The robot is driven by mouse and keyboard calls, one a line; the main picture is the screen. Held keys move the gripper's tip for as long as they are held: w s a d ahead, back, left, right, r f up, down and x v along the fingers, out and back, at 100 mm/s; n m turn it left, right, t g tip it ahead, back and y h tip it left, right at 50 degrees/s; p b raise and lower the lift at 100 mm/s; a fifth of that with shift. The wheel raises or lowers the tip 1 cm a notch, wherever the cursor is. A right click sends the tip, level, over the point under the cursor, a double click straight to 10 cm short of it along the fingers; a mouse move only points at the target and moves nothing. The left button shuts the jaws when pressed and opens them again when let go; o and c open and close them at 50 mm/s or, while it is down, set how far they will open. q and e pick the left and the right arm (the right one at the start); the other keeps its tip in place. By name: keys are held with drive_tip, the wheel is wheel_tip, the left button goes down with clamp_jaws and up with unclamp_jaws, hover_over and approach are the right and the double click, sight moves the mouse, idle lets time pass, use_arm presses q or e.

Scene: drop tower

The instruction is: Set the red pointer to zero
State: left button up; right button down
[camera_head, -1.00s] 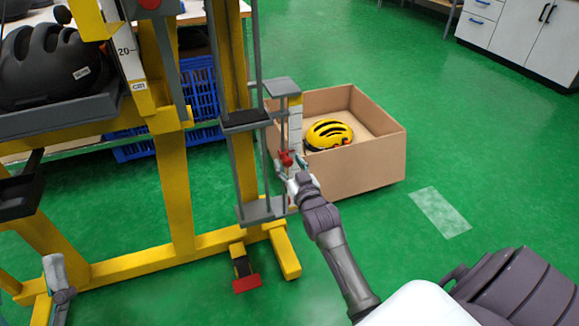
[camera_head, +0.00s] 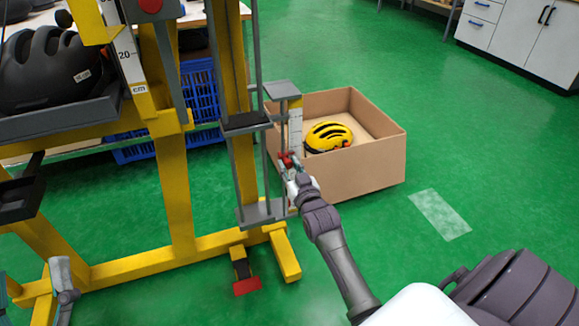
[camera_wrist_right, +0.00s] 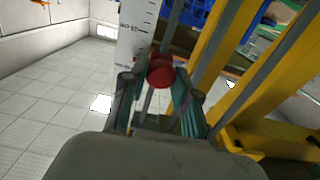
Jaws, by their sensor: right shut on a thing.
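The red pointer (camera_head: 286,158) sits on the slim rods in front of the white graduated scale (camera_head: 295,128) at the tower's right side. In the right wrist view its red knob (camera_wrist_right: 161,72) lies between my fingers, beside the white scale (camera_wrist_right: 137,25). My right gripper (camera_head: 292,168) is shut on the red pointer, and its fingers partly hide it. The scale's numbers are too small to read, so the pointer's value cannot be told. My left gripper (camera_head: 60,275) shows at the lower left, away from the pointer; its fingertips are unclear.
The yellow frame (camera_head: 172,190) and grey rods stand left of my right gripper. A cardboard box (camera_head: 365,160) with a yellow helmet (camera_head: 328,137) stands close behind it. A red pedal (camera_head: 247,286) lies low in front. Green floor is free at right.

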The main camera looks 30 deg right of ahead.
use_arm(q)
wheel_tip(320, 180, down, 13)
drive_tip(key=w+a+g+y+p, duration=0.2)
drive_tip(key=g+y+p, duration=0.15)
drive_tip(key=g, duration=0.55)
drive_tip(key=s+a+f+n+g+y+p, duration=0.1)
drive_tip(key=s+a+f+g+y+p, duration=0.35)
drive_tip(key=s+f+g, duration=0.75)
wheel_tip(320, 180, down, 9)
drive_tip(key=s+h+p, duration=0.1)
drive_tip(key=p, duration=0.3)
drive_tip(key=shift+s+a+g+h+p, duration=0.2)
drive_tip(key=shift+s+g+h+p, duration=0.1)
drive_tip(key=shift+p, duration=0.1)
drive_tip(key=shift+r, duration=0.1)
